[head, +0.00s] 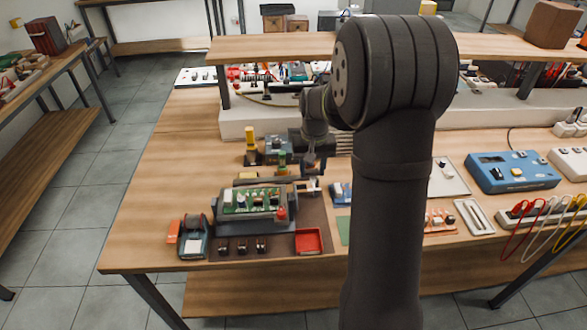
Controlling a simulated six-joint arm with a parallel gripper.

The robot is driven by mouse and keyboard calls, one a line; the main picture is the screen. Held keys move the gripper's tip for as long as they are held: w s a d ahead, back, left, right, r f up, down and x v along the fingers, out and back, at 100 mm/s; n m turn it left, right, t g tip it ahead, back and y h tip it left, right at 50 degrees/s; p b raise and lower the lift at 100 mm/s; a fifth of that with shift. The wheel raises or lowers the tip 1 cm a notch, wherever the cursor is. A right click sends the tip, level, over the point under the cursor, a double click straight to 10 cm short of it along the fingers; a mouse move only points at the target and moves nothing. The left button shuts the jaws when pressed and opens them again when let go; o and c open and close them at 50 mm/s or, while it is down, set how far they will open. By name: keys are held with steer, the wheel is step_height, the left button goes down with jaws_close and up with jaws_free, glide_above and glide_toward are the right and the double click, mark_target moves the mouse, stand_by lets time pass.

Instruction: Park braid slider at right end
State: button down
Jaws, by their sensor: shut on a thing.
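A dark grey fixture (255,212) holding a green circuit board (250,200) stands on a brown mat on the bench. A dark bar (268,181) runs left to right just behind the board. My gripper (312,172) points down at the right end of this bar, above a small pale piece (309,187) that may be the braid slider. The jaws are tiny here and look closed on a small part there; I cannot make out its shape.
A yellow-topped block (251,145) and a blue-grey box (278,150) stand behind the bar. A shelf (270,48) overhangs the back. The bench's left side is clear.

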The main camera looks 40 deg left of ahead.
mark_target(315, 171)
steer(key=shift+w+d, duration=0.2)
steer(key=shift+w, duration=0.05)
steer(key=c, duration=0.8)
jaws_free()
steer(key=shift+d, duration=0.1)
steer(key=shift+c, duration=0.2)
steer(key=shift+r, duration=0.55)
step_height(315, 171, up, 16)
steer(key=shift+r, duration=0.2)
steer(key=shift+f, duration=0.1)
